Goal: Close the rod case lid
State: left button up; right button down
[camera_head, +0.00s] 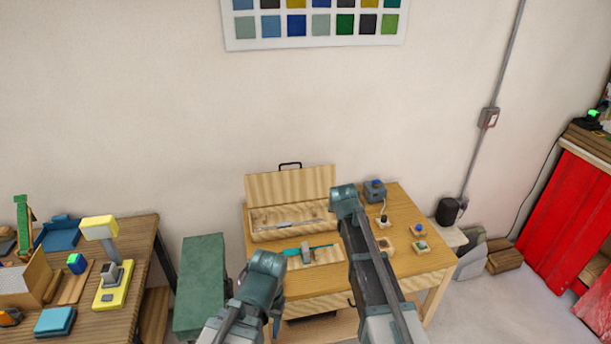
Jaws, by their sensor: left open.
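The wooden rod case stands open at the back left of the wooden table. Its lid (290,187) is raised upright against the wall side, with a dark handle on its top edge. The case's lower part (262,236) lies in front of the lid, with thin pale rods in it. My left gripper (276,322) is low in front of the table, apart from the case, open; its fingers are small and partly hidden. My right arm reaches up past the case's right side, and its fingers do not show.
A small holder with teal pieces (320,257) lies in front of the case. A grey box with a blue knob (375,191) and small button blocks (420,247) are at the right. A green bench (202,285) and a cluttered workbench (140,233) stand left.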

aim_at(285, 186)
jog(key=i+l+u, duration=0.35)
jog(key=i+l, duration=0.15)
jog(key=i, duration=0.2)
jog(key=i+l+u, duration=0.3)
jog(key=i+l, duration=0.3)
